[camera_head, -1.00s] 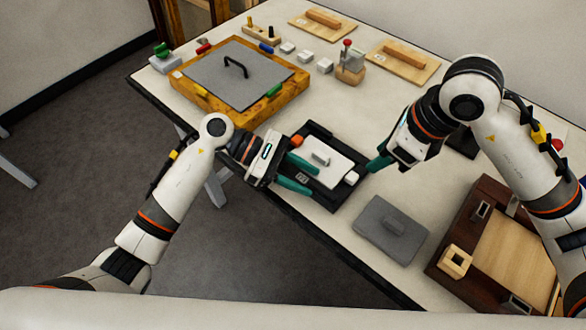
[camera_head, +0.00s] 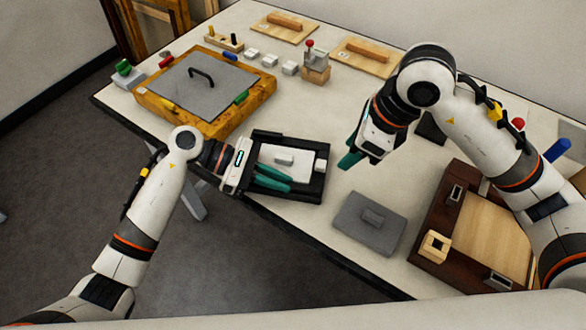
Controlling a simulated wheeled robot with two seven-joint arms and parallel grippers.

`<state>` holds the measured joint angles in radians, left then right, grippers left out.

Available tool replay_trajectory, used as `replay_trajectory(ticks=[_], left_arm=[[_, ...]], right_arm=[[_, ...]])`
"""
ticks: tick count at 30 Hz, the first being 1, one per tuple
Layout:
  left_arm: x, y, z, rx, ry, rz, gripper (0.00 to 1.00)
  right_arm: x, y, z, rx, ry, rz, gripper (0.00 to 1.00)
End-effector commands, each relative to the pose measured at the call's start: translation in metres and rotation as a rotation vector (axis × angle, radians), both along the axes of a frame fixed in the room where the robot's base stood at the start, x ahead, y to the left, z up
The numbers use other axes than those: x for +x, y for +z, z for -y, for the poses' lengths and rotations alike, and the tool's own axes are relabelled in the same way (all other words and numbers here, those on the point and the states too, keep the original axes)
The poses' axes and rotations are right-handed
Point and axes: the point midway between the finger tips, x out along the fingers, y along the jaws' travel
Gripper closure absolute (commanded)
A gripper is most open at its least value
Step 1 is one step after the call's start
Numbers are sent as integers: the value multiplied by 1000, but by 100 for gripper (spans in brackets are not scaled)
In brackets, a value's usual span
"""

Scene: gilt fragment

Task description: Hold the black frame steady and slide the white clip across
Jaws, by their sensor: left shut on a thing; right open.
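The black frame (camera_head: 316,194) lies at the table's front edge, with a white plate (camera_head: 300,175) inside it. A small white block (camera_head: 284,160) stands on the plate's middle. The white clip (camera_head: 321,165) appears to be the small white piece by the frame's right side. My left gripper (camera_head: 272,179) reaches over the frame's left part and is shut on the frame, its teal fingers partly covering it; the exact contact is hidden. My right gripper (camera_head: 350,161) is open and empty, a little right of the frame and apart from it.
A grey plate with a handle (camera_head: 352,232) lies right of the frame, near a dark wooden box (camera_head: 459,190). A wooden-edged board (camera_head: 226,128) stands behind left. Small white blocks and wooden pieces line the back. Bare table lies behind the frame.

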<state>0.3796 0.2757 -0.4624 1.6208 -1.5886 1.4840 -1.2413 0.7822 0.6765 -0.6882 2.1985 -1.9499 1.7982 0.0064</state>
Motion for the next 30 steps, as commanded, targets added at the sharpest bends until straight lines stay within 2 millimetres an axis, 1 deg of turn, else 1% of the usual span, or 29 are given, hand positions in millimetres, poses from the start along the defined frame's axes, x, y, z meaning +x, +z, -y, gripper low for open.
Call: replay_trajectory(ticks=[2,5,12,15,18,21,24,27,30], left_arm=[[0,0,0,0,0,0,100],[0,0,0,0,0,0,100],[0,0,0,0,0,0,100],[0,0,0,0,0,0,100],[0,0,0,0,0,0,100],[0,0,0,-1,0,0,100],[0,0,0,-1,0,0,100],[0,0,0,-1,0,0,100],[0,0,0,-1,0,0,100]], right_arm=[[3,3,-6,-23,102,17,58],[9,6,-15,-74,312,49,58],[24,14,-36,-218,942,121,58],[31,19,-40,-270,1186,138,58],[37,22,-42,-312,1391,144,58],[42,26,-43,-338,1546,145,58],[45,28,-42,-352,1648,142,58],[47,27,-42,-359,1701,141,58],[47,20,-42,-359,1718,139,58]])
